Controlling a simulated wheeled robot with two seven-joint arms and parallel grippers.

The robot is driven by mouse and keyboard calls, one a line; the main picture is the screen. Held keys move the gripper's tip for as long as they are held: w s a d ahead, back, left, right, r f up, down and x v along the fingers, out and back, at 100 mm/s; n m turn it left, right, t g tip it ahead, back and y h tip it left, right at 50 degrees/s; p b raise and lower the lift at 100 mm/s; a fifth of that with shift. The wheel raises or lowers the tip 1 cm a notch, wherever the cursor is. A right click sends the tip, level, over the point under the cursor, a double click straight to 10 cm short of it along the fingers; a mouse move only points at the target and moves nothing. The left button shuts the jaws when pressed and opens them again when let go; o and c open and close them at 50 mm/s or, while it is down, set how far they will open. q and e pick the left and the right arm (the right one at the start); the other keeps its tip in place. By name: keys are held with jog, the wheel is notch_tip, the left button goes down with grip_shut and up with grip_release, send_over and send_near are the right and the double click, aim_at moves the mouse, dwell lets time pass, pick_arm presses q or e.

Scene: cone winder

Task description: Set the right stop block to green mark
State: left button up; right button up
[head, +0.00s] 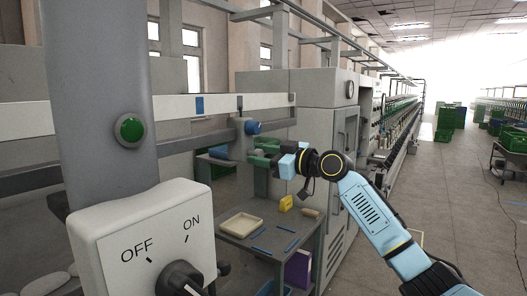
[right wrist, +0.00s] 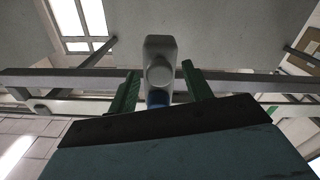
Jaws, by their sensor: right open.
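The grey stop block (head: 241,139) sits on a horizontal rail, with a blue knob (head: 253,128) at its side and a thin pointer (head: 239,103) rising over the white scale strip. A blue mark (head: 199,105) lies on the strip left of the pointer; I cannot make out a green mark on it. My right gripper (head: 263,152), with green fingers, is open close to the block. In the right wrist view the pale block (right wrist: 160,62) shows between the spread fingers of this gripper (right wrist: 160,84); contact cannot be told. My left gripper is out of view.
A grey column with a green button (head: 130,129) and an OFF/ON switch box (head: 140,240) stands close at left. Below the rail is a small table (head: 262,243) with a cream tray (head: 241,225) and a yellow object (head: 286,203). A grey cabinet (head: 310,125) stands behind; the aisle at right is open.

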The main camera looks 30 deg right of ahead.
jog(key=shift+w, duration=0.15)
jog(key=shift+c, duration=0.3)
grip_shut()
jog(key=shift+a, duration=0.1)
